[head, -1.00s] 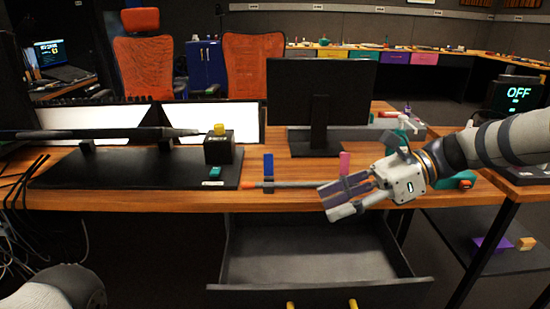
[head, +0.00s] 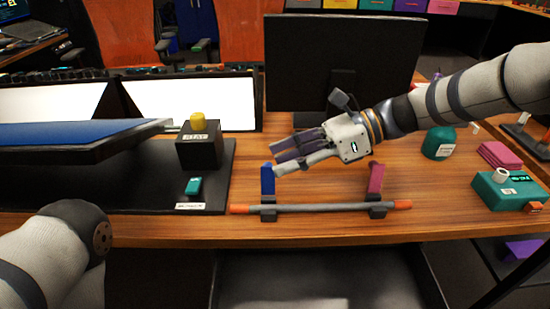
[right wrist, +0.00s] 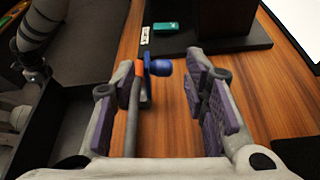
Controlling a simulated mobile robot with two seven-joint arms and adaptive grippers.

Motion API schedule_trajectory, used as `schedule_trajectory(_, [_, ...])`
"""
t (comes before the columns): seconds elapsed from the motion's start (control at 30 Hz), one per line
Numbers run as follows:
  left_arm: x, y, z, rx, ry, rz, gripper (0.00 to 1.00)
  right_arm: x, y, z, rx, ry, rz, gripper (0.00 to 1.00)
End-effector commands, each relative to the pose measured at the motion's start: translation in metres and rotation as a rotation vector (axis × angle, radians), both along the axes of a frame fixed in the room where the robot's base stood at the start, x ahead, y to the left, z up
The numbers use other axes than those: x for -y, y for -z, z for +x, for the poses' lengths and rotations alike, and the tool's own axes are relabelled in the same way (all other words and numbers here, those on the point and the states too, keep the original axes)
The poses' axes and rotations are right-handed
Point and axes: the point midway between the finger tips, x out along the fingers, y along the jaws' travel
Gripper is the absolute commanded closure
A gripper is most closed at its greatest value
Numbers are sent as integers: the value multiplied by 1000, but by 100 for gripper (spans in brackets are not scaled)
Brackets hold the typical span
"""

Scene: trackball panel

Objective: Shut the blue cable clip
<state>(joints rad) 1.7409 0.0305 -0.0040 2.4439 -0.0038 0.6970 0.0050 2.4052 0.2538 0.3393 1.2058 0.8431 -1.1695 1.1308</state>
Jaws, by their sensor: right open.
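The blue cable clip (head: 267,180) stands upright and open at the left part of a grey cable (head: 325,208) with orange ends, near the desk's front edge. My right gripper (head: 279,160) is open, its fingertips just above and behind the blue clip in the head view. In the right wrist view the blue clip (right wrist: 160,67) shows between the spread fingers of my right gripper (right wrist: 168,68), closer to the left finger. I cannot tell whether they touch. A pink clip (head: 376,179) also stands upright farther right on the cable. My left gripper is out of view.
A black box with a yellow button (head: 198,150) and a teal block (head: 193,187) are left of the clip. A monitor (head: 341,65) stands behind my right arm. Teal items (head: 505,191) lie at the right. A drawer (head: 330,285) is open below the desk.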

Motion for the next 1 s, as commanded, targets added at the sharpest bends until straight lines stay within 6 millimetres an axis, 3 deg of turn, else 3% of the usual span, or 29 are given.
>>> schedule_trajectory(0.2, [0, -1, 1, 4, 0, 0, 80, -22, 10, -2, 0, 0, -1, 59])
schedule_trajectory(0.43, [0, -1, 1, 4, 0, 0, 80, -24, 10, -2, 0, 1, -1, 59])
schedule_trajectory(0.47, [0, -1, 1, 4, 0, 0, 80, -24, 10, -2, 0, 1, 0, 61])
schedule_trajectory(0.63, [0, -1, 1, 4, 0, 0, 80, -23, 10, -1, 0, 1, 0, 100])
schedule_trajectory(1.0, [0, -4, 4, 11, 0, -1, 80, -23, 8, -1, 27, 6, 0, 100])
